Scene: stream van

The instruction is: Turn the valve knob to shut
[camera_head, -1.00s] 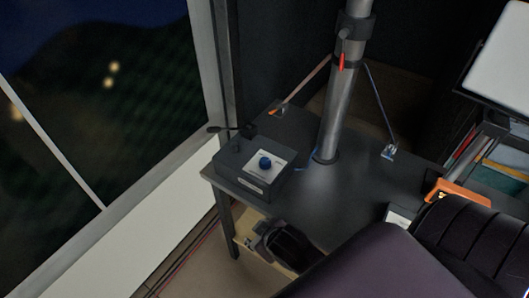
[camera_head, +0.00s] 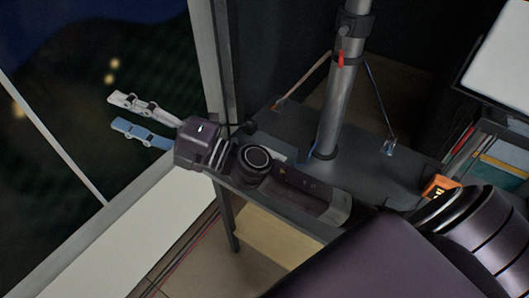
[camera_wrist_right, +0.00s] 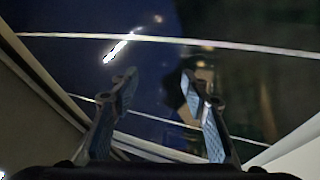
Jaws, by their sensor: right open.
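My right gripper (camera_head: 114,111) is open and empty. Its two fingers point left, out over the window side and past the table's left edge. In the right wrist view the gripper (camera_wrist_right: 157,82) shows two spread fingers with nothing between them and dark window behind. The control box (camera_head: 268,146) at the table's left end is mostly covered by my right arm. The blue knob on its top is hidden behind that arm. My left gripper is not in view.
A metal mast (camera_head: 339,95) with a red lever (camera_head: 341,58) rises through the dark table (camera_head: 372,172). Thin stays run down from it to the table. The window frame (camera_head: 205,62) lies close to my right gripper. A monitor (camera_head: 500,55) stands at the right.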

